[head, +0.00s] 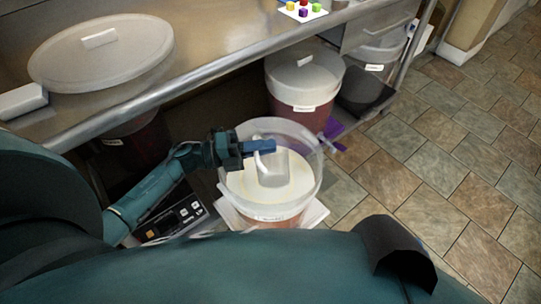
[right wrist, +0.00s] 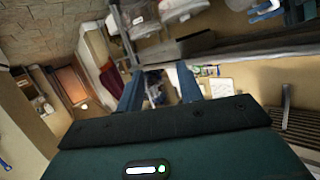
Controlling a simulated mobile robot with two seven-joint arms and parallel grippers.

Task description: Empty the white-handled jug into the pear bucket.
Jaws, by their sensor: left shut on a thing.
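My left gripper (head: 262,146) is shut on the jug (head: 271,170), whose pale, blurred shape is over the mouth of an open bucket. The jug looks tilted; its handle is mostly hidden by the fingers, and I cannot see a stream. The open bucket (head: 270,212) has clear upper walls, pale cream contents and a front label too small to read, so I cannot confirm it is the pear one. My right gripper (right wrist: 158,72) shows in the right wrist view with its fingers apart and nothing between them.
A lidded reddish bucket (head: 300,92) stands behind, under the steel counter (head: 205,55). A large round lid (head: 100,60) lies on the counter. Tiled floor at right is clear.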

